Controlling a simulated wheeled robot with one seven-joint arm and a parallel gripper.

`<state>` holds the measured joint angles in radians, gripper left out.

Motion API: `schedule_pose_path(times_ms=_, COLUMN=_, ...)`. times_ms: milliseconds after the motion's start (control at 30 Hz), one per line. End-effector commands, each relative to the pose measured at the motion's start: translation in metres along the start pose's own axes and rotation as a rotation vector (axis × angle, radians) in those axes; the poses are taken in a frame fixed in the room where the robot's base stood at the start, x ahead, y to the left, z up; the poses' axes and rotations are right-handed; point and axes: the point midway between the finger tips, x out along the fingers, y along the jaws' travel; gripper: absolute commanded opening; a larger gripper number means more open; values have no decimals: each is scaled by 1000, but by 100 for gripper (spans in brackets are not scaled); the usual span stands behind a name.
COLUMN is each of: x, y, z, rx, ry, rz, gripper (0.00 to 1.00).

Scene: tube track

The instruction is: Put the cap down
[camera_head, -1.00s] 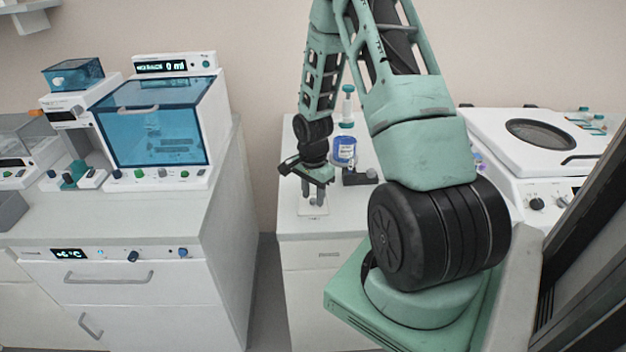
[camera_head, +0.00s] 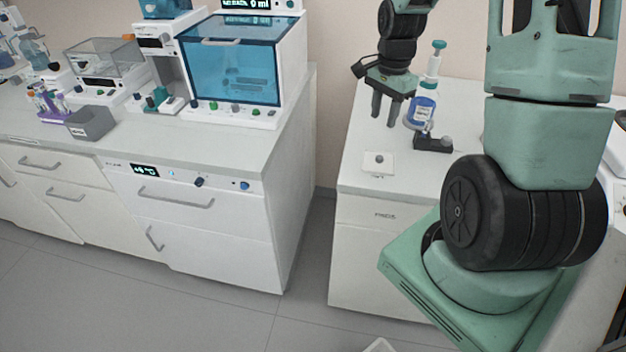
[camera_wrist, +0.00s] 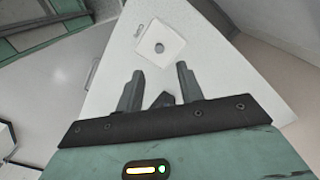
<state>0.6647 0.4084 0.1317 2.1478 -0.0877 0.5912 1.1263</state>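The cap, a small grey round piece (camera_head: 378,158), sits on a white square pad (camera_head: 368,170) near the front left of the right-hand counter. In the wrist view the cap (camera_wrist: 159,47) lies near the middle of the pad (camera_wrist: 172,40), beyond my fingertips. My gripper (camera_head: 385,108) hangs above the counter, up and behind the pad in the head view, apart from the cap. Its two fingers (camera_wrist: 158,74) are spread with a clear gap, and nothing is held between them.
A blue labelled bottle (camera_head: 421,110) and a dark holder (camera_head: 433,143) stand just right of my gripper. A white bottle with teal ends (camera_head: 433,62) is behind. A blue-windowed machine (camera_head: 232,65) stands on the left counter (camera_head: 200,150). A floor gap separates the counters.

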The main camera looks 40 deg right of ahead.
Motion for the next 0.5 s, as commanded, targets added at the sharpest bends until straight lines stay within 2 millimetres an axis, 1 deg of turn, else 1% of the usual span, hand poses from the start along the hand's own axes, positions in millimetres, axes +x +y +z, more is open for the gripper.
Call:
schedule_pose_path(times_ms=33, x=-5, y=-6, z=20, rx=-72, ry=-3, rz=-5, gripper=37)
schedule_pose_path(times_ms=67, x=-8, y=-9, z=34, rx=-130, ry=-5, rz=-8, gripper=37)
schedule_pose_path(times_ms=167, x=-22, y=-15, z=101, rx=-403, ry=-15, rz=-20, gripper=37)
schedule_pose_path(times_ms=200, x=-28, y=-14, z=133, rx=-538, ry=-19, rz=-25, gripper=37)
schedule_pose_path(times_ms=267, x=-37, y=-5, z=180, rx=-747, ry=-25, rz=-32, gripper=37)
schedule_pose_path(times_ms=300, x=-42, y=3, z=210, rx=-887, ry=-29, rz=-36, gripper=37)
schedule_pose_path(times_ms=367, x=-49, y=21, z=252, rx=-1097, ry=-32, rz=-42, gripper=37)
schedule_pose_path(times_ms=400, x=-53, y=36, z=277, rx=-1236, ry=-34, rz=-45, gripper=37)
schedule_pose_path(times_ms=467, x=-58, y=61, z=310, rx=-1441, ry=-36, rz=-48, gripper=37)
schedule_pose_path(times_ms=500, x=-61, y=79, z=329, rx=-1572, ry=-37, rz=-50, gripper=37)
